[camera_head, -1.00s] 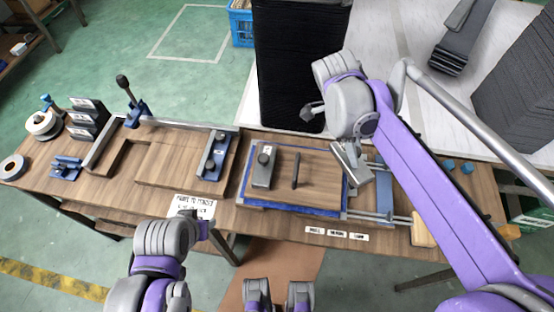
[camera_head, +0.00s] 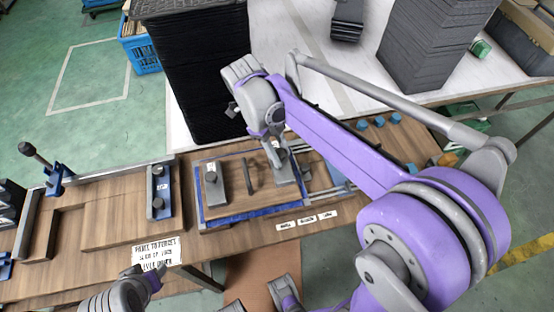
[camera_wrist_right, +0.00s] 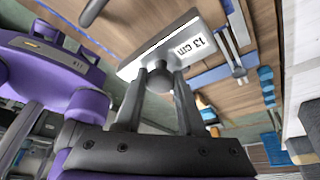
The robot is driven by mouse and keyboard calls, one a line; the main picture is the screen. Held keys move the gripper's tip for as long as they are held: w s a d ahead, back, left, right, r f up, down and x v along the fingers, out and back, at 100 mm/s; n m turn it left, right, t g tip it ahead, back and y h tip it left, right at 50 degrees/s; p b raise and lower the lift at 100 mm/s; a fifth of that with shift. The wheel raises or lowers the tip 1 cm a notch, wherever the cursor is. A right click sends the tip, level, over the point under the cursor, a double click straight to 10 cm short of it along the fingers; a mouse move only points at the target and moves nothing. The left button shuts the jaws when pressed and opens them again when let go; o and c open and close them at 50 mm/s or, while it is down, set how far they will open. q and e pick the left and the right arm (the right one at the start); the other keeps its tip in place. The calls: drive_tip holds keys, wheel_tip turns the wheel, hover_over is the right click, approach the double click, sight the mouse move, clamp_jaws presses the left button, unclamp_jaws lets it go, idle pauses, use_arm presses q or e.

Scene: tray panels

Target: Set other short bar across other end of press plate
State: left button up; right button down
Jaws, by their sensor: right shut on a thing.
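The wooden press plate (camera_head: 232,200) lies over a blue-edged panel on the bench. One short grey bar (camera_head: 214,187) with a knob lies across its left end, and a dark handle (camera_head: 250,176) stands mid-plate. My right gripper (camera_head: 277,147) is shut on the knob of the other short bar (camera_head: 283,172), over the plate's right end, roughly parallel to the first bar. Whether it touches the plate cannot be told. In the right wrist view, this bar (camera_wrist_right: 180,38) carries a "13 cm" label, its knob (camera_wrist_right: 160,79) between my fingers. My left gripper (camera_head: 153,280) is low at the front; its jaws are unclear.
Metal rails (camera_head: 335,192) lie right of the plate, and small blue blocks (camera_head: 378,122) sit farther right. A tall dark stack (camera_head: 195,75) stands behind the bench. A clamped wooden frame (camera_head: 120,205) is on the left. Printed labels (camera_head: 306,219) lie along the front edge.

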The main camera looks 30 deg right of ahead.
drive_tip(key=shift+f, duration=1.65)
drive_tip(key=shift+f, duration=0.1)
drive_tip(key=c, duration=0.5)
unclamp_jaws()
drive_tip(key=v, duration=1.2)
drive_tip(key=shift+p, duration=0.45)
drive_tip(key=shift+s, duration=0.1)
